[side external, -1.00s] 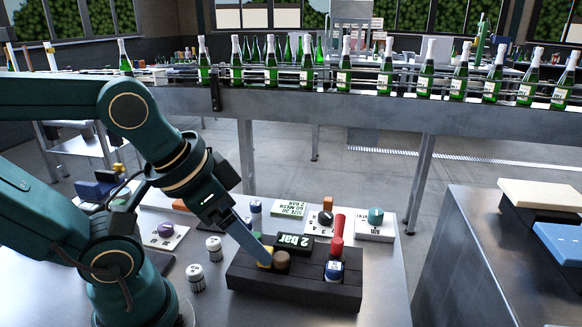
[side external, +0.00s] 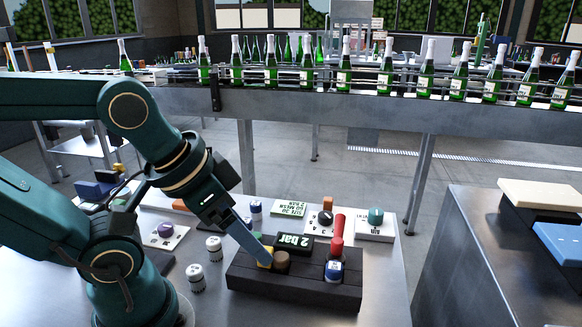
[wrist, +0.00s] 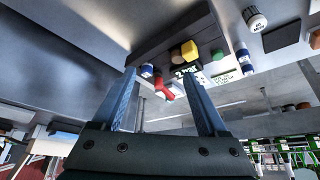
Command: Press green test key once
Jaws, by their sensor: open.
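A dark block (side external: 320,288) on the bench carries a yellow key (side external: 265,263), a brown round knob (side external: 282,262), a blue-and-white cap (side external: 333,271) and a red lever (side external: 337,240). A dark "2 bar" display (side external: 293,243) is behind them. A small green piece (wrist: 217,54) shows beside the yellow key (wrist: 190,50) in the wrist view; I cannot tell surely whether it is the test key. My gripper (side external: 268,259) points down at the block's left part, its tip close to the yellow key; contact is unclear. The wrist view shows its two fingers (wrist: 159,74) apart, with nothing between them.
White capped cylinders (side external: 195,276) stand left of the block. Behind it are a green-lettered card (side external: 290,209), a black-knob plate (side external: 322,222) and a teal-knob plate (side external: 375,226). Bare bench (side external: 385,295) lies right of the block. A bottle conveyor (side external: 400,105) runs behind.

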